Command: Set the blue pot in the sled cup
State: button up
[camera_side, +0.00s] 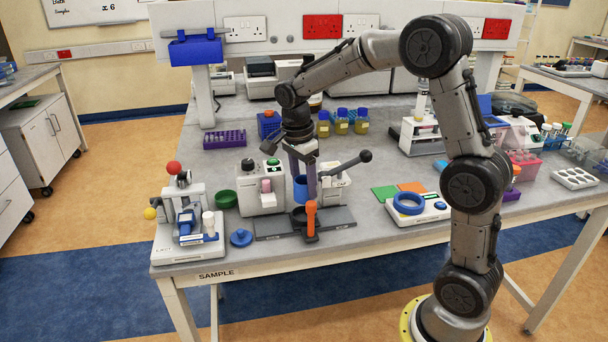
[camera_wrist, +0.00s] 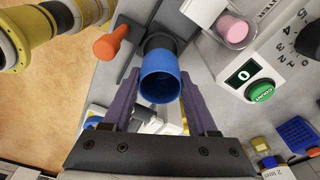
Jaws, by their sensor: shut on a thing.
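The blue pot (camera_side: 300,188) is held upright between the purple fingers of my gripper (camera_side: 302,180). In the wrist view the open mouth of the blue pot (camera_wrist: 160,88) faces the camera, with a finger of my gripper (camera_wrist: 160,80) on each side. The dark sled cup (camera_side: 299,214) is just below the pot, beside the orange handle (camera_side: 311,216). In the wrist view the sled cup (camera_wrist: 160,42) shows partly behind the pot, near the orange handle (camera_wrist: 112,42). A gap between pot and cup is hard to judge.
The dark rail plate (camera_side: 338,217) lies along the bench front. A white counter unit with a pink vial (camera_side: 266,186) stands left, and a black-knobbed lever press (camera_side: 336,180) stands behind right. A blue lid (camera_side: 241,238) and a green ring (camera_side: 226,198) lie left.

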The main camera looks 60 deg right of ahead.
aim_at(304, 199)
jog(key=shift+f, duration=2.35)
jog(key=shift+f, duration=0.4)
dwell(0.3)
jog(key=o, duration=1.5)
jog(key=shift+r, duration=4.25)
